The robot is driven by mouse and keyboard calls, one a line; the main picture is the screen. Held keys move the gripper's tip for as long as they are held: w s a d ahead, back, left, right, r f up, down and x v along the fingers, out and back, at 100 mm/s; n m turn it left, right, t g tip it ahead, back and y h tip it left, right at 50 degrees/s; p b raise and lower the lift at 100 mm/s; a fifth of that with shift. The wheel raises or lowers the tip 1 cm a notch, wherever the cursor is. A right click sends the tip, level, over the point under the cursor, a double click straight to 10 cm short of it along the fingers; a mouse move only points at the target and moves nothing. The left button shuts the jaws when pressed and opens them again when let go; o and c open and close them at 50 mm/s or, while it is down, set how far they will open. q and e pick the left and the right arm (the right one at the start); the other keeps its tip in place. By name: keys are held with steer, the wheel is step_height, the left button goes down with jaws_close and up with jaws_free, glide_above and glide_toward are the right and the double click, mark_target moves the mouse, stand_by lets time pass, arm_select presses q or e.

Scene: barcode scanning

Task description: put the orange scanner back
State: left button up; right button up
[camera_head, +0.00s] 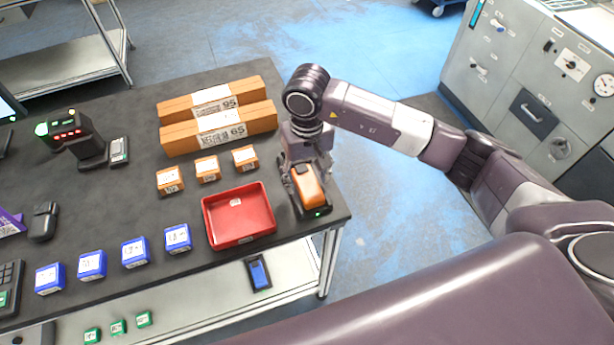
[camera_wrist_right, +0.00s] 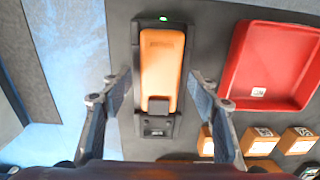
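The orange scanner (camera_head: 306,186) is at the right front corner of the dark table, in a black cradle (camera_head: 320,211) with a green light. In the right wrist view the scanner (camera_wrist_right: 161,62) lies lengthwise in the cradle (camera_wrist_right: 157,126), its green light showing at the far end. My right gripper (camera_head: 303,187) is over the scanner from above. Its fingers (camera_wrist_right: 160,84) stand apart on both sides of the scanner, with gaps to it, so it is open and empty. My left gripper is in neither view.
A red tray (camera_head: 270,228) lies just left of the scanner. Small orange boxes (camera_head: 207,169), blue boxes (camera_head: 135,252) and two long boxes (camera_head: 218,128) stand on the table (camera_head: 110,200). The table's right edge is close to the cradle. Open floor (camera_head: 375,240) lies beyond it.

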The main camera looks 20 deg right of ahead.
mark_target(306, 181)
steer(key=shift+r+p, duration=0.25)
steer(key=shift+p, duration=0.05)
steer(key=shift+r+p, duration=0.65)
steer(key=shift+p, duration=0.3)
steer(key=shift+w+r+b, duration=0.15)
steer(key=shift+r+b, duration=0.5)
steer(key=shift+b, duration=0.4)
step_height(306, 181, up, 10)
steer(key=b, duration=0.3)
steer(key=shift+s, duration=0.2)
